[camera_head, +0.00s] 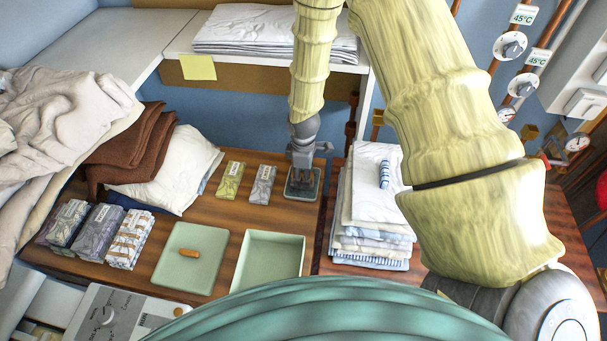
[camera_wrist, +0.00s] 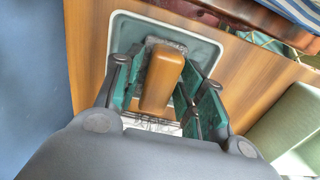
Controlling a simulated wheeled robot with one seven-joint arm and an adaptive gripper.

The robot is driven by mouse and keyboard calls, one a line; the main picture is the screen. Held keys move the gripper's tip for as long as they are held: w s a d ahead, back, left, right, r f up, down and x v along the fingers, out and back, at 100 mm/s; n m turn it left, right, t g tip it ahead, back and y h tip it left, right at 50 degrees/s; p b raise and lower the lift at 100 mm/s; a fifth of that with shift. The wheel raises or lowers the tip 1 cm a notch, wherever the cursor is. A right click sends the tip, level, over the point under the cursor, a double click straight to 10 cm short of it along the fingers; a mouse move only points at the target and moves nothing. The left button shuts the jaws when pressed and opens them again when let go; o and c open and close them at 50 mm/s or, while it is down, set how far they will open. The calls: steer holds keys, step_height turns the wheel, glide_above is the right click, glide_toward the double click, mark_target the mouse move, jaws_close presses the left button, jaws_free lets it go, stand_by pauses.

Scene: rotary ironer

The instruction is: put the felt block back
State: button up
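The felt block (camera_wrist: 164,78) shows in the wrist view as an upright orange-brown wooden grip with a fuzzy grey base. It stands within a pale-rimmed teal square tray (camera_wrist: 124,27). My gripper (camera_wrist: 163,85) has one finger on each side of the grip; I cannot tell whether the pads press on it. In the head view my gripper (camera_head: 303,165) points down over the small dark teal tray (camera_head: 303,193) near the wooden table's right edge. The block is not clearly visible there, and its underside contact is hidden.
Two small labelled packets (camera_head: 246,183) lie left of the tray. A green square plate (camera_head: 190,282) bears an orange piece, beside an empty green tray (camera_head: 268,262). Folded linen (camera_head: 368,225) is stacked closely right of my gripper. Cloths and more packets crowd the left.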

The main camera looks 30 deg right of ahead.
steer(key=shift+r, duration=0.15)
step_height(320, 180, up, 12)
steer(key=b, duration=0.4)
stand_by(0.8)
